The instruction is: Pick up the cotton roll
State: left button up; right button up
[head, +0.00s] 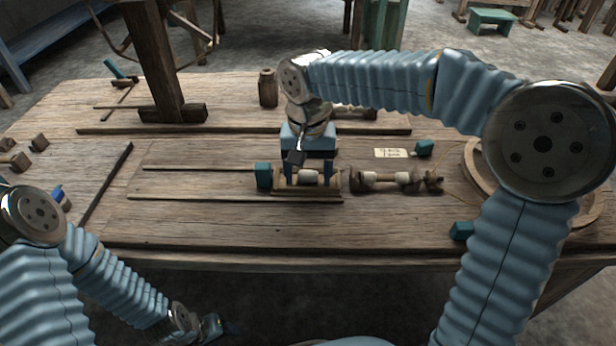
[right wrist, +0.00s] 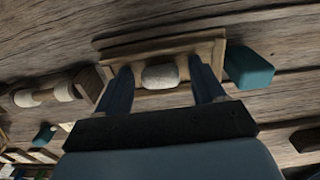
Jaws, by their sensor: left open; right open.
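The cotton roll (head: 309,177) is a small whitish cylinder lying in a shallow wooden tray (head: 296,187) on the table. In the right wrist view the cotton roll (right wrist: 160,76) lies between my fingertips, with a gap on each side, in front of the tray's far rim (right wrist: 160,44). My right gripper (head: 309,172) points down over the tray, and its two fingers (right wrist: 162,84) are open on either side of the roll. I cannot tell how far the fingertips are above the tray floor. My left gripper (head: 222,328) is low at the lower left, below the table's front edge, away from the roll.
A teal block (head: 263,176) stands close to the tray's left end. A wooden spindle (head: 392,179) with pale windings lies to its right. A paper label (head: 390,153), another teal block (head: 461,230) and a round wooden piece (head: 475,165) are further right.

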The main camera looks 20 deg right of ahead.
jog(key=c, duration=1.1)
jog(key=shift+c, duration=0.2)
